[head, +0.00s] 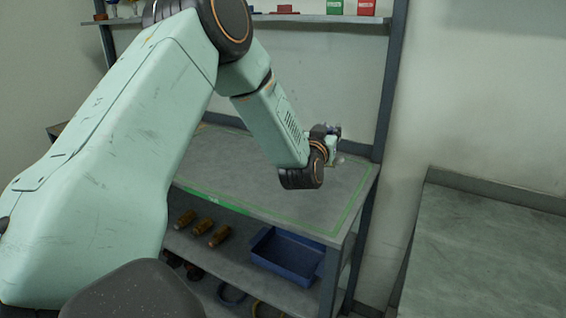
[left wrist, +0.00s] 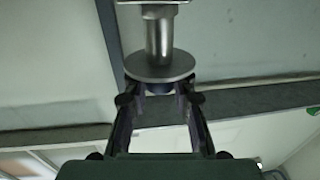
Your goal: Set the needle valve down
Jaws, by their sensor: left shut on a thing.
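The needle valve (left wrist: 159,38) shows at the top of the left wrist view as a metal stem with a round grey disc. My left gripper (left wrist: 160,92) is shut on it just behind the disc, with one finger on each side. The valve's far end is cut off by the picture's top edge. In the head view my left gripper (head: 328,143) is over the back right part of the workbench top, mostly hidden behind my wrist. The valve is too small and covered there to tell whether it touches the bench. My right gripper is not in view.
The grey workbench (head: 260,187) has a green outline and a largely bare top. Its lower shelf holds a blue bin (head: 287,255) and several brass parts (head: 203,227). A blue-grey post (head: 391,85) stands at the right rear. Another grey table (head: 490,250) is at right.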

